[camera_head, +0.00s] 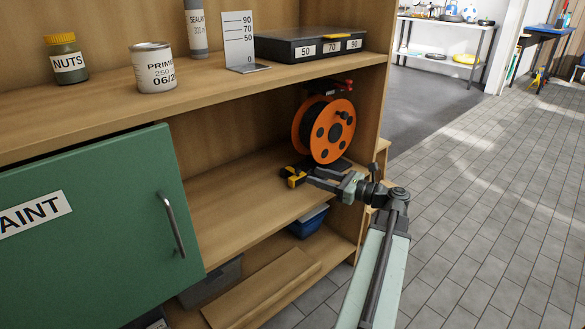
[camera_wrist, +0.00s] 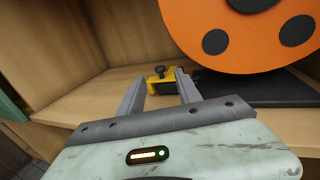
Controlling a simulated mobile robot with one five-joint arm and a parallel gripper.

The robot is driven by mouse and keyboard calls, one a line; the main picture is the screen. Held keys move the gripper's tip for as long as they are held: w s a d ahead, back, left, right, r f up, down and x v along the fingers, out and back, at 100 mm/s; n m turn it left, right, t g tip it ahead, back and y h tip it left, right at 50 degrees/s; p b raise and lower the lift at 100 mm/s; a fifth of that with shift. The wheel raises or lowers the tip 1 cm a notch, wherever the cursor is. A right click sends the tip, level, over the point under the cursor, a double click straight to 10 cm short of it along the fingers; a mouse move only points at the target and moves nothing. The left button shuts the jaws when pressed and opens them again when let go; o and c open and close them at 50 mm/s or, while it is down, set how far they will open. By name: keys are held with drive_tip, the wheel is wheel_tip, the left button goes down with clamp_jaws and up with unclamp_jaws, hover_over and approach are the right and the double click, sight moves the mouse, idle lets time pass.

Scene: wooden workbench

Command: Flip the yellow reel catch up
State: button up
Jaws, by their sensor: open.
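The yellow reel catch (camera_head: 293,176) sits low on the shelf at the left foot of the orange cable reel (camera_head: 309,128). In the wrist view the yellow catch (camera_wrist: 158,80) shows between and beyond my two fingertips, with a dark knob on top. The reel (camera_wrist: 240,40) fills the upper right there, above a black base (camera_wrist: 262,92). My gripper (camera_head: 312,178) is open and empty, close in front of the catch and to its right in the head view. I cannot tell whether a fingertip touches the catch. The right finger (camera_wrist: 186,86) hides part of the catch's right side.
The shelf above holds a black case (camera_head: 300,45), a primer can (camera_head: 153,67) and a nuts jar (camera_head: 66,60). A green door (camera_head: 90,230) is at the left. A blue bin (camera_head: 308,220) stands below. The shelf left of the catch is clear.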

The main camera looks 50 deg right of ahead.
sight(298, 169)
drive_tip(key=x, duration=0.7)
drive_tip(key=shift+w+a, duration=0.1)
drive_tip(key=shift+w, duration=0.3)
clamp_jaws()
drive_tip(key=shift+s, duration=0.1)
idle(0.8)
